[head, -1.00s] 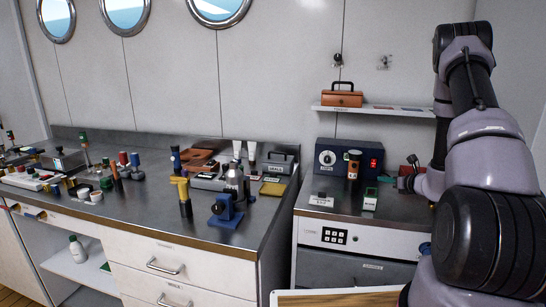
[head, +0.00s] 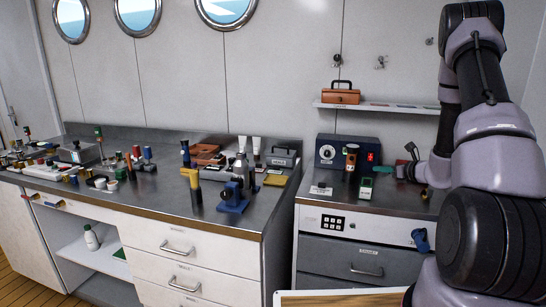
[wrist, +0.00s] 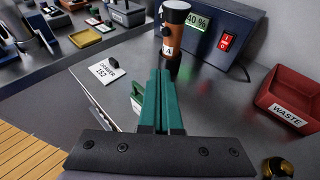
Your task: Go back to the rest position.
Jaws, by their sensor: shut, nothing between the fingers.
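My gripper (head: 400,171) is over the right-hand counter, in front of the blue control box, with its green fingers pointing left in the head view. In the wrist view the two green fingers (wrist: 161,102) lie together, shut and empty. Beyond them stands a brown cylinder with an "A" label (wrist: 172,35), upright in front of the blue box (wrist: 218,25). The cylinder also shows in the head view (head: 351,160). A small green-and-white device (head: 366,188) stands on the counter and is partly hidden behind the fingers in the wrist view.
A red waste bin (wrist: 285,100) is right of the fingers in the wrist view. A "drawer 152" tag (wrist: 106,70) lies on the counter. A wall shelf (head: 375,106) holds a brown toolbox (head: 341,93). The left bench (head: 150,205) carries many tools and small parts.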

